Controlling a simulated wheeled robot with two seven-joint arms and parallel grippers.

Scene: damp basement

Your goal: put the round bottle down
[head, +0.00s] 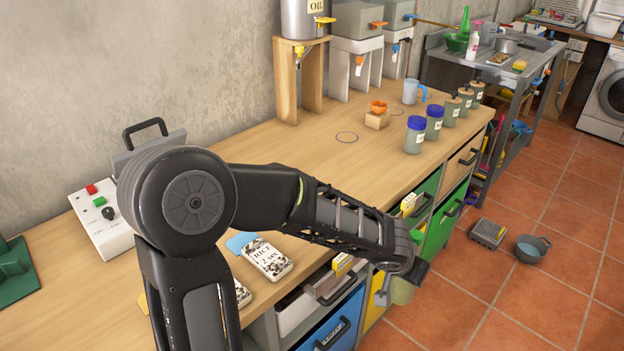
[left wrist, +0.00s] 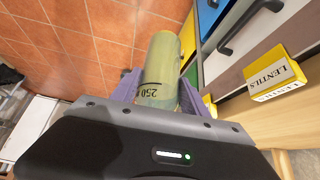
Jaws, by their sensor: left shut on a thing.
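The round bottle (left wrist: 162,62) is a greenish, see-through cylinder with a "250" mark, seen in the left wrist view. My left gripper (left wrist: 158,98) is shut on it, with one finger on each side. In the head view, the gripper (head: 408,271) is out past the worktop's front edge, in front of the drawers. Part of the bottle (head: 403,291) shows below it there, over the tiled floor; the rest is hidden by the gripper. My right gripper is in neither view.
A rice packet (head: 268,259) lies near my arm. Drawer fronts (head: 443,218) line the front, and a pan (head: 532,248) is on the floor.

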